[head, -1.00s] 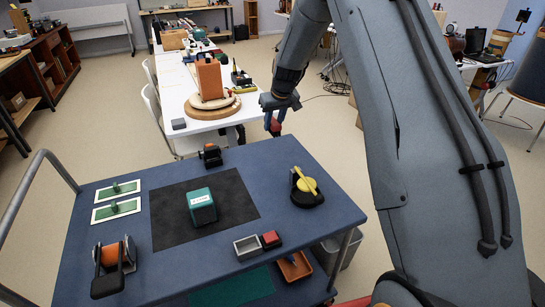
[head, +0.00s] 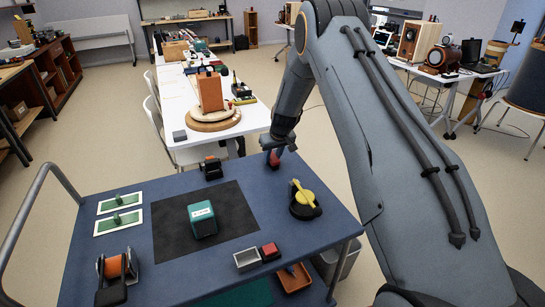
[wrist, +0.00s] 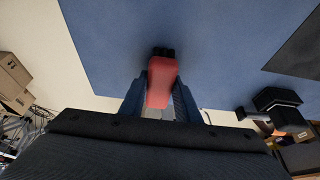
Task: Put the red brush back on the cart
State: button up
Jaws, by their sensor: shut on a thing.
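The red brush (wrist: 161,82) has a red body and a black end. My gripper (wrist: 160,106) is shut on it in the wrist view, with a blue finger on each side. In the head view my gripper (head: 276,147) is at the far right edge of the blue cart top (head: 240,172), and the red brush (head: 273,159) shows below it. The brush is over the cart's edge area. I cannot tell whether it touches the cart top. Part of the brush is hidden by the fingers.
On the cart are a teal block (head: 202,220) on a dark mat (head: 165,235), a yellow-and-black device (head: 304,203), a small black-and-orange device (head: 211,168), a grey-and-red box (head: 257,257) and an orange spool (head: 116,265). The cart top near the gripper is clear.

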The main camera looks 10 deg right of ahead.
jog(key=shift+f, duration=0.2)
jog(key=o, duration=0.9)
jog(key=shift+o, duration=0.2)
jog(key=shift+r, duration=0.2)
jog(key=shift+r, duration=0.25)
jog(key=a+b+v, duration=0.1)
jog(key=b+v, duration=0.2)
jog(key=v, duration=0.8)
jog(key=s+r+m+g, duration=0.1)
jog(key=s+r+g, duration=0.1)
jog(key=s, duration=1.8)
jog(key=s+r+m+g+h, duration=0.1)
jog(key=s+r, duration=0.1)
jog(key=s, duration=1.8)
jog(key=shift+s+g, duration=0.25)
jog(key=shift+g, duration=0.15)
